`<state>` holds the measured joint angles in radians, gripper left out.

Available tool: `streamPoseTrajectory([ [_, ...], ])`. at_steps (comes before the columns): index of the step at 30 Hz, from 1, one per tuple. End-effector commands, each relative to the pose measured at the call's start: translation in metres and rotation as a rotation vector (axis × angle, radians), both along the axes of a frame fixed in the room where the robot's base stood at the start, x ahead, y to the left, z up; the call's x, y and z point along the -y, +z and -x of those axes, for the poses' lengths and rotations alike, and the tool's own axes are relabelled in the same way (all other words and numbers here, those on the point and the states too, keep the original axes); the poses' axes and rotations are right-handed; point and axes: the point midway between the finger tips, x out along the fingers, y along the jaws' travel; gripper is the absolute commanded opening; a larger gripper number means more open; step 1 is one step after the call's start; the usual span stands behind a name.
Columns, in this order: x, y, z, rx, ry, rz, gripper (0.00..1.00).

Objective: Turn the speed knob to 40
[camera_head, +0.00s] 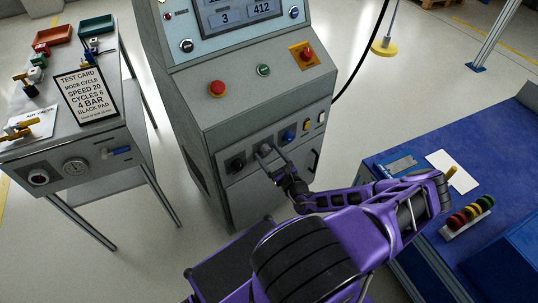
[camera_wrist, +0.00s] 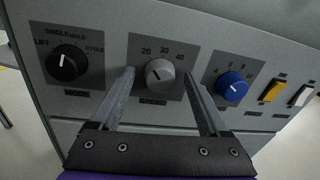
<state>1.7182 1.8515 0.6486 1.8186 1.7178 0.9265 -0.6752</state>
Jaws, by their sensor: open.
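The speed knob (camera_wrist: 160,73) is a round grey knob with a small white mark, under a scale reading 20, 30 and 40. I cannot tell exactly which number the mark points to. My gripper (camera_wrist: 160,86) is open, one finger on each side of the knob, with visible gaps. In the head view my gripper (camera_head: 268,160) is at the lower front panel of the grey console (camera_head: 255,105) and largely hides the knob.
A black mode knob (camera_wrist: 67,63) is to the left. A blue knob (camera_wrist: 231,86), yellow switch (camera_wrist: 272,90) and white switch (camera_wrist: 300,95) are to the right. A test card (camera_head: 86,95) reading "SPEED 20" stands on the left table. A blue bench (camera_head: 510,150) is at the right.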

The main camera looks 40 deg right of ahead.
Motion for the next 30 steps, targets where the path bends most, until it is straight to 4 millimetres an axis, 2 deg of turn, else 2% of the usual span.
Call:
streamPoseTrajectory([
  [2,0.0,0.0,0.0002,0.0,0.0,0.0,0.79],
  [3,0.0,-0.0001,0.0003,0.0,0.0,0.0,0.76],
  [15,0.0,-0.0001,0.0006,0.0,0.0,0.0,0.04],
  [16,0.0,-0.0001,0.0006,0.0,0.0,0.0,0.0],
  [23,-0.0001,0.0004,0.0007,-0.001,0.001,-0.012,0.0],
  [30,0.0003,0.0023,0.0005,0.002,0.001,-0.104,0.0],
])
